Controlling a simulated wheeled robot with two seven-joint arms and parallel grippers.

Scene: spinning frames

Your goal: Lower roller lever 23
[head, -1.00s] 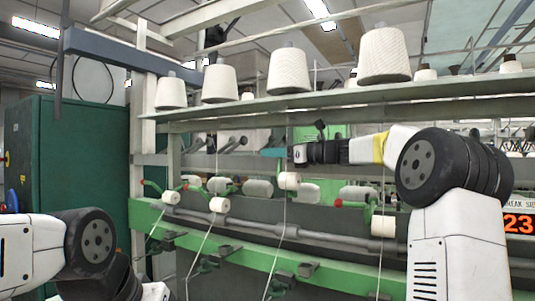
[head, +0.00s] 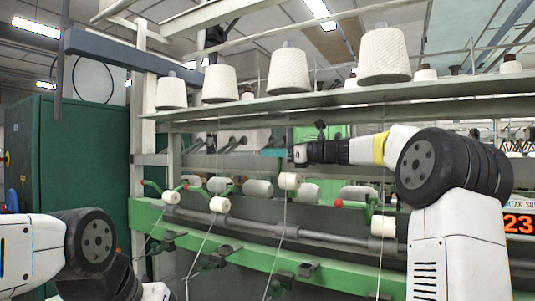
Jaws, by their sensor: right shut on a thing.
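My right gripper (head: 296,154) reaches in from the right, above a white roller (head: 289,181) that sits higher than the rollers beside it. It is shut on the roller lever; the grip is small and partly hidden. A narrow upright green piece (head: 282,146) shows at its tip. Other levers have red tips and green arms, with white rollers at the left (head: 171,197), centre left (head: 220,205) and right (head: 383,226). A red 23 display (head: 519,223) shows at the right edge. My left arm is at the lower left, its gripper outside the picture.
A shelf (head: 440,89) carrying white yarn cones (head: 289,72) runs above my right arm. A grey rod (head: 330,238) and a green rail (head: 330,270) cross below the rollers. White yarns hang down past them. A green cabinet (head: 70,180) stands at the left.

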